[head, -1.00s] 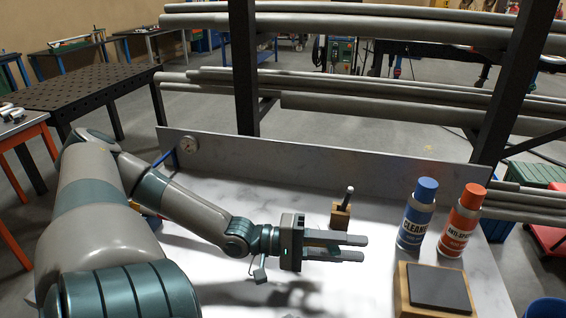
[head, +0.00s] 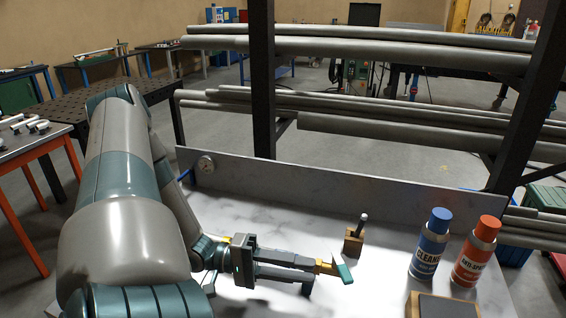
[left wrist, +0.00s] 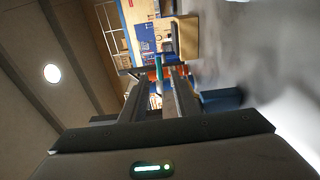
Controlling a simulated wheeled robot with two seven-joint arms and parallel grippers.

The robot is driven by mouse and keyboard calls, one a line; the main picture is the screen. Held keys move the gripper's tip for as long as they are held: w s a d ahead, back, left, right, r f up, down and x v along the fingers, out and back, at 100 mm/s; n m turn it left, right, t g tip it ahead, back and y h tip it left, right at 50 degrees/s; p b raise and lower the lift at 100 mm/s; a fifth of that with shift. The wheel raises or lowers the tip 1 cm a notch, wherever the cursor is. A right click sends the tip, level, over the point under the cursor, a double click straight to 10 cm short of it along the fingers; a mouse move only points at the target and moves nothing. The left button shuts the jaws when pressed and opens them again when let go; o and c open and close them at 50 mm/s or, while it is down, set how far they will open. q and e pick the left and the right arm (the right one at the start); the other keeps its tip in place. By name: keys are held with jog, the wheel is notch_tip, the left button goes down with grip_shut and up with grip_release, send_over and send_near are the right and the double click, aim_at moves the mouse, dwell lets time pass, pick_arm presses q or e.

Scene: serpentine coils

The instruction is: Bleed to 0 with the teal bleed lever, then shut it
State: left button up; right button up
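The teal lever (head: 342,272) lies just beyond the fingertips of my left gripper (head: 314,277) in the head view, tilted, beside a brass-yellow fitting (head: 324,267). In the left wrist view, the teal lever (left wrist: 158,68) shows as a thin strip between the two fingers (left wrist: 162,84), with space on both sides. My left gripper looks open, and I see no contact with the lever. My arm hides part of the bench. My right gripper is out of view.
A wooden block with a dark peg (head: 354,242) stands behind the lever. A blue can (head: 430,243), an orange-red can (head: 477,252) and a dark-topped block (head: 443,305) stand to the right. A grey upright board (head: 340,202) closes the bench's back.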

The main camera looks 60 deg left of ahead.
pick_arm(q)
jog(key=shift+v, duration=1.8)
